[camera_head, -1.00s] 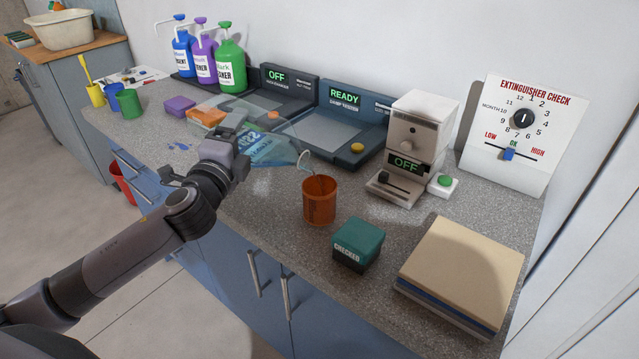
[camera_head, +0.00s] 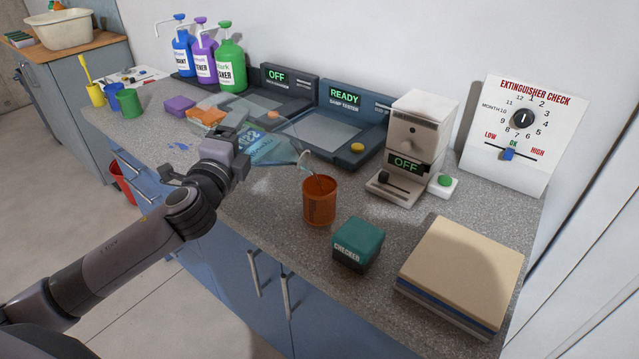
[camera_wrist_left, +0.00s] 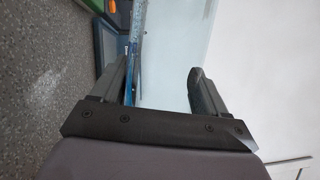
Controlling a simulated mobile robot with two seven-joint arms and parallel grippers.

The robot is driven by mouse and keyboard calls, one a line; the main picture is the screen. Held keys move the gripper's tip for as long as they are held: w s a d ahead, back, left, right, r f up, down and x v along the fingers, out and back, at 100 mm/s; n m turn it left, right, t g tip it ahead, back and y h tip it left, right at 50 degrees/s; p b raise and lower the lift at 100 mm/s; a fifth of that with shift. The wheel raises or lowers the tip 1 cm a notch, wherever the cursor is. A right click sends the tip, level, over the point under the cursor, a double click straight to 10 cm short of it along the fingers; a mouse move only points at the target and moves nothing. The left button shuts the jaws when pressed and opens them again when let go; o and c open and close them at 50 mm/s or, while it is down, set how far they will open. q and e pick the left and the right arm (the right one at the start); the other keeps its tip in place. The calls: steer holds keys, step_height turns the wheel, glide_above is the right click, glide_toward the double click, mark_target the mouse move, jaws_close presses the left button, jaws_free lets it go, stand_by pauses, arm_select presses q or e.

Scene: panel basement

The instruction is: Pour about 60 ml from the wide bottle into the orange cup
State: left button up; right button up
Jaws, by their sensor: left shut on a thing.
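The wide bottle (camera_head: 268,150) is clear with a blue label and lies tilted nearly on its side above the counter, its mouth over the orange cup (camera_head: 319,204). A thin stream appears to run from the mouth into the cup. The cup stands upright on the counter; its liquid level is hard to make out. My left gripper (camera_head: 240,148) is shut on the bottle, left of the cup. In the left wrist view the gripper's fingers (camera_wrist_left: 160,85) sit on either side of the clear bottle (camera_wrist_left: 172,50). My right gripper is not in view.
A green-and-black box (camera_head: 357,243) stands just right of the cup, with a tan-topped stack (camera_head: 462,266) beyond. A dispenser-like device (camera_head: 412,140) and the lamp tester (camera_head: 345,125) stand behind. Pump bottles (camera_head: 207,55) stand at the back left.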

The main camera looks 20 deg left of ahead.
arm_select(q)
steer(key=shift+f, duration=0.25)
steer(key=f, duration=0.1)
steer(key=f+n+b, duration=0.2)
steer(key=shift+a+f+g, duration=0.15)
steer(key=shift+a+g, duration=0.1)
steer(key=shift+g, duration=0.15)
steer(key=shift+f+n+g+b, duration=0.3)
steer(key=shift+f+n+b, duration=0.2)
steer(key=shift+f+n, duration=0.45)
steer(key=shift+w+a+r+n+p, duration=0.1)
steer(key=shift+r+n+p, duration=0.15)
steer(key=shift+r+p, duration=0.1)
steer(key=shift+f, duration=0.1)
steer(key=shift+n+g+p, duration=0.3)
steer(key=shift+n+p, duration=0.15)
steer(key=shift+n, duration=0.05)
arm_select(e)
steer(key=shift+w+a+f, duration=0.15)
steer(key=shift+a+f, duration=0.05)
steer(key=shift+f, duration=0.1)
